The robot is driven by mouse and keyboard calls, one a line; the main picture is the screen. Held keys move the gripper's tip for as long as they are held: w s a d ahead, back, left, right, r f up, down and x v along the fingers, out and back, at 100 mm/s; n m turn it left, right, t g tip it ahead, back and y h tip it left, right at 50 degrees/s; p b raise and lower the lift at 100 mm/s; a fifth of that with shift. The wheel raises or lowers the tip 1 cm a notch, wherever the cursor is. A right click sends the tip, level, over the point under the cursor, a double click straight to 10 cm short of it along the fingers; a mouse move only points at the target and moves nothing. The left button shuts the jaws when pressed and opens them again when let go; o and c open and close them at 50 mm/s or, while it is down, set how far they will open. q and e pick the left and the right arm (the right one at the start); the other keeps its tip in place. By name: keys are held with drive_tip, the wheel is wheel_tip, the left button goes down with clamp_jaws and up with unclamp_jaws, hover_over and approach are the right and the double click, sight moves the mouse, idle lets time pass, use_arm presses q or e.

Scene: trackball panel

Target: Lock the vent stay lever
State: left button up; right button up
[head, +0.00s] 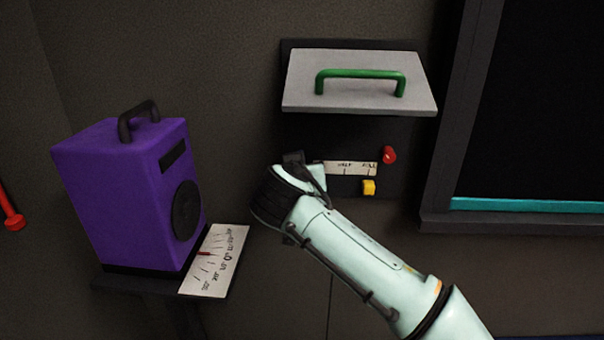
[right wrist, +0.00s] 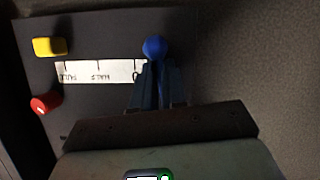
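The vent flap (head: 300,88) is a pale grey plate with a green handle (head: 360,74), standing out from the wall. Below it is a dark panel (head: 390,135) with a white scale strip (head: 350,168) marked HALF and FULL. The strip also shows in the right wrist view (right wrist: 100,72). A blue ball knob (right wrist: 154,47) is at the strip's zero end, at my right gripper's (right wrist: 157,68) fingertips. The fingers are close together and appear closed on it. In the head view the wrist hides the fingers and knob. My left gripper is not in view.
A red knob (head: 389,155) and a yellow knob (head: 369,187) sit at the strip's FULL end. A purple box (head: 110,195) with a dark handle stands on a shelf at left, beside a white dial card (head: 215,262). A dark framed window (head: 540,110) is at right.

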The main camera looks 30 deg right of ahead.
drive_tip(key=o, duration=0.4)
drive_tip(key=shift+f+g, duration=0.3)
drive_tip(key=shift+f, duration=0.3)
drive_tip(key=shift+o, duration=0.2)
drive_tip(key=shift+r, duration=0.15)
drive_tip(key=shift+r, duration=0.1)
use_arm(q)
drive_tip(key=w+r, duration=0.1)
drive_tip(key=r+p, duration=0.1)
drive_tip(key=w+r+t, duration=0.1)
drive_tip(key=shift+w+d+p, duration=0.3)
drive_tip(key=shift+p, duration=0.05)
use_arm(e)
drive_tip(key=v, duration=1.3)
drive_tip(key=shift+s, duration=0.25)
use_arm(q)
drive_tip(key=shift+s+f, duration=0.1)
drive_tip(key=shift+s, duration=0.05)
